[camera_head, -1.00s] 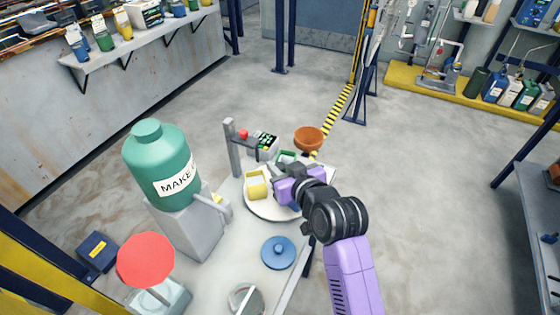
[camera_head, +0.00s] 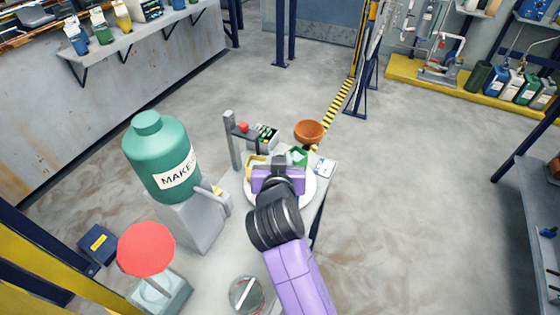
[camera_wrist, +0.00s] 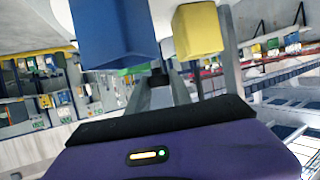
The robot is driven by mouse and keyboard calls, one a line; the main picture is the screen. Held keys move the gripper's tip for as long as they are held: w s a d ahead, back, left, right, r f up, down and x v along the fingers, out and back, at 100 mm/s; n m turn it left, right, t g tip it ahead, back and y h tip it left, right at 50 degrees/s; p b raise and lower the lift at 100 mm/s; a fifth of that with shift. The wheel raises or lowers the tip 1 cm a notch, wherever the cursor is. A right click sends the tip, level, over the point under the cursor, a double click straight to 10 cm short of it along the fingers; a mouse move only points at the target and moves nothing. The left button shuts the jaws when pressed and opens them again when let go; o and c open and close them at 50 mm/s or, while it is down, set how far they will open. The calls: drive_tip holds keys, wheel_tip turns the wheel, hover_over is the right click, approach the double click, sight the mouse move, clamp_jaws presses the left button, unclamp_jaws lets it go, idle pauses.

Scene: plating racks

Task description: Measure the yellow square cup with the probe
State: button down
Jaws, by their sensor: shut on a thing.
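The yellow square cup (camera_head: 254,162) stands on a round white plate (camera_head: 309,190), left of my gripper (camera_head: 279,164) and partly hidden by it. In the wrist view the yellow cup (camera_wrist: 197,30) shows at the top, apart from my fingers (camera_wrist: 160,85). A blue square cup (camera_wrist: 108,32) is beside it, near the fingers; my gripper hides it in the head view. A green square cup (camera_head: 298,156) stands at the plate's right. My gripper is shut, with a small dark piece at its fingertips, seemingly the probe, mostly hidden.
A grey post (camera_head: 232,140) and a box with a green display (camera_head: 263,134) stand behind the plate. An orange bowl (camera_head: 309,131) is at the back right. A large green bottle (camera_head: 160,155) and a red disc (camera_head: 146,249) stand at left. A white card-like item (camera_head: 325,168) lies at right.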

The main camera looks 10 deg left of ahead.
drive_tip(key=shift+m+h+b, duration=0.45)
drive_tip(key=shift+m+h, duration=0.05)
drive_tip(key=shift+h, duration=0.1)
idle(0.3)
drive_tip(key=c, duration=1.1)
unclamp_jaws()
drive_tip(key=shift+c, duration=0.2)
drive_tip(key=v, duration=0.8)
drive_tip(key=shift+b, duration=0.45)
drive_tip(key=shift+w, duration=0.1)
